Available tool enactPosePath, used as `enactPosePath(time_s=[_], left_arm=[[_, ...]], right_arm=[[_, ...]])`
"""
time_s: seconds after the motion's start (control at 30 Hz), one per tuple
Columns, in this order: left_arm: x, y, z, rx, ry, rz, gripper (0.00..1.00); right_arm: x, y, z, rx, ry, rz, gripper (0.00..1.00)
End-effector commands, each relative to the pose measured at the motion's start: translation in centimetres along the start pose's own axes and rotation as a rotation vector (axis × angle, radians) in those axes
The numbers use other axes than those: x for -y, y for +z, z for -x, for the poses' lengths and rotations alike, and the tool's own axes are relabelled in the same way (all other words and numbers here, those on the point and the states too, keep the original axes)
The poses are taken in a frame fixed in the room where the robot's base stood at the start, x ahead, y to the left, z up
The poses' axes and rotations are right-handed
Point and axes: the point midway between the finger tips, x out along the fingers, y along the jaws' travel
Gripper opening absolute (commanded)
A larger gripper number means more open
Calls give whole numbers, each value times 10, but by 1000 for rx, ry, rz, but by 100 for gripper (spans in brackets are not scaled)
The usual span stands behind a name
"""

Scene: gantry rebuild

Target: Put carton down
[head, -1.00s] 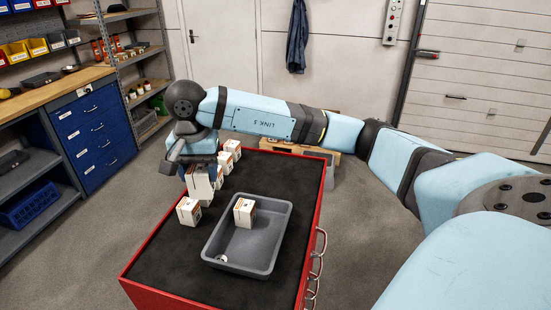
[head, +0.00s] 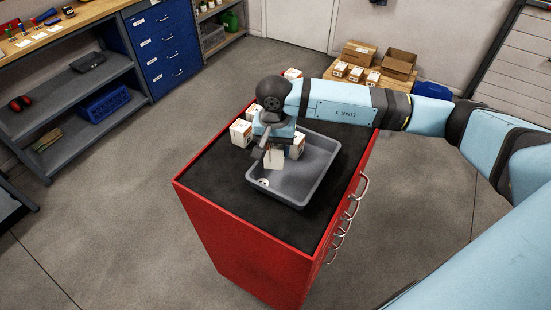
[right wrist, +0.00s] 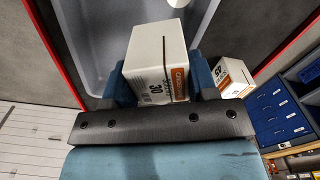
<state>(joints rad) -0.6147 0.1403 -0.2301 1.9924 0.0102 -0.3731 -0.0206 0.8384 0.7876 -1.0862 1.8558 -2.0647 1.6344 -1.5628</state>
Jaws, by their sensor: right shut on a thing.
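My right gripper (head: 272,148) is shut on a white carton (head: 274,159) and holds it at the left side of the grey tray (head: 318,178). In the right wrist view the held carton (right wrist: 158,65), with an orange label, sits between blue fingers, and the tray (right wrist: 95,35) lies beyond it. I cannot tell whether its base touches the tray. Another carton (head: 298,146) stands in the tray, partly behind the gripper. A carton (head: 239,132) stands on the cabinet top just left of the tray; a carton also shows in the wrist view (right wrist: 232,76). My left gripper is out of view.
The red cabinet (head: 235,235) has a black top, clear toward the front left. A small round white item (head: 263,182) lies in the tray. Cardboard boxes (head: 397,64) stand behind. A blue drawer unit (head: 163,45) is at left.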

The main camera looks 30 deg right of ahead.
Motion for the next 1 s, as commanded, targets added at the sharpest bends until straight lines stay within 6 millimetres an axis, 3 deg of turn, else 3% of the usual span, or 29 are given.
enactPosePath(time_s=[0.53,0.93,0.97,1.0], left_arm=[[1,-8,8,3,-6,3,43],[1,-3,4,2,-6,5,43],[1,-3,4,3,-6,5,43],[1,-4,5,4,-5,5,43]], right_arm=[[0,0,-61,1,0,0,26],[0,0,-69,-2,-1,1,26],[0,0,-69,-1,-1,1,55],[0,0,-68,-1,-1,0,64]])
